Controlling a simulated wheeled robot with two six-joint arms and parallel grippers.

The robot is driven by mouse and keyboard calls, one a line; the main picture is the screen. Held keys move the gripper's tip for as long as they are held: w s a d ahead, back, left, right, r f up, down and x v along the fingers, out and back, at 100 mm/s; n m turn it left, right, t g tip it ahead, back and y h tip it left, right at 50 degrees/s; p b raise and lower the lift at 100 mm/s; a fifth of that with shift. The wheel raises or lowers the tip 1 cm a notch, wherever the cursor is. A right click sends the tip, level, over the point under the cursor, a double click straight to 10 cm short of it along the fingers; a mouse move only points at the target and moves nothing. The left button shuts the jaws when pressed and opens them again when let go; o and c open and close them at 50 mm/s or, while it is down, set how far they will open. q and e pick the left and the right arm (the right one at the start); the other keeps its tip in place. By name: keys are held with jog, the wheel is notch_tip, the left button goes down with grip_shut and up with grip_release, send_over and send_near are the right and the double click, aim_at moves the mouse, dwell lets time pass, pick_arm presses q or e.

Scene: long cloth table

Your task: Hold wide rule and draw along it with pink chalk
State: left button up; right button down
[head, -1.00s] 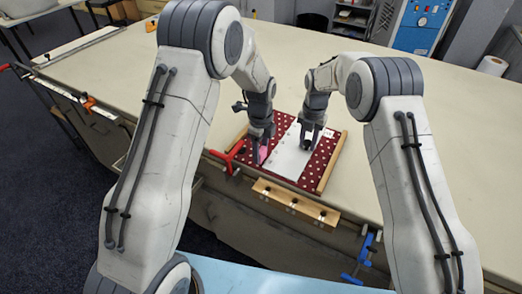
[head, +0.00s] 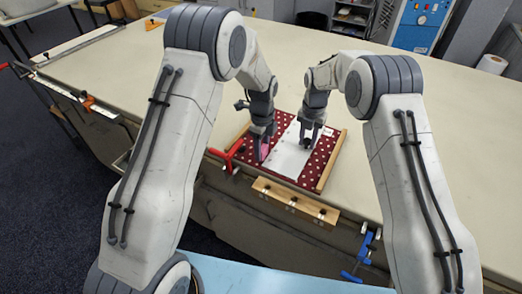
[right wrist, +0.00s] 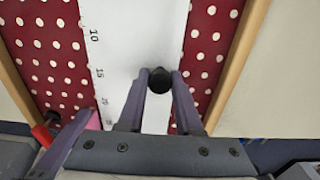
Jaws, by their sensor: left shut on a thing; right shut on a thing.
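The wide rule (head: 288,161) is a white plate with printed numbers, lying flat on dark red cloth with white dots (head: 322,158). My right gripper (head: 308,142) is shut on the rule's black knob, which shows between its fingers in the right wrist view (right wrist: 158,87). My left gripper (head: 262,152) is at the rule's left side, low over the cloth, shut on the pink chalk (head: 265,151). The chalk is mostly hidden by the fingers; its tip and any line on the cloth cannot be made out. A pink patch shows at lower left in the right wrist view.
Wooden strips (head: 331,162) flank the cloth. A red clamp (head: 228,156) stands at the table edge to the left, a wooden block with holes (head: 295,201) at the front, and a blue clamp (head: 359,257) to the right. The pale table (head: 430,150) is clear to the right.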

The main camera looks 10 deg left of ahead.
aim_at(270, 146)
pick_arm(q)
jog(key=shift+w+d, duration=0.25)
jog(key=shift+w, duration=0.4)
jog(key=shift+w+d, duration=0.2)
jog(key=shift+w, duration=0.45)
jog(key=shift+w, duration=0.2)
jog(key=shift+w+d+f, duration=0.1)
jog(key=shift+w+d, duration=0.1)
jog(key=shift+w, duration=0.35)
jog(key=shift+w+d+f, duration=0.1)
jog(key=shift+w+d, duration=0.1)
jog(key=shift+w, duration=0.35)
jog(key=shift+w+d+r, duration=0.1)
jog(key=shift+w+d, duration=0.1)
jog(key=shift+w, duration=0.4)
jog(key=shift+w, duration=0.15)
jog(key=shift+w+d+r, duration=0.1)
jog(key=shift+w+d, duration=0.25)
jog(key=shift+w, duration=0.5)
jog(key=shift+w, duration=0.1)
jog(key=shift+w+d, duration=0.3)
jog(key=shift+w, duration=0.6)
jog(key=shift+w, duration=0.1)
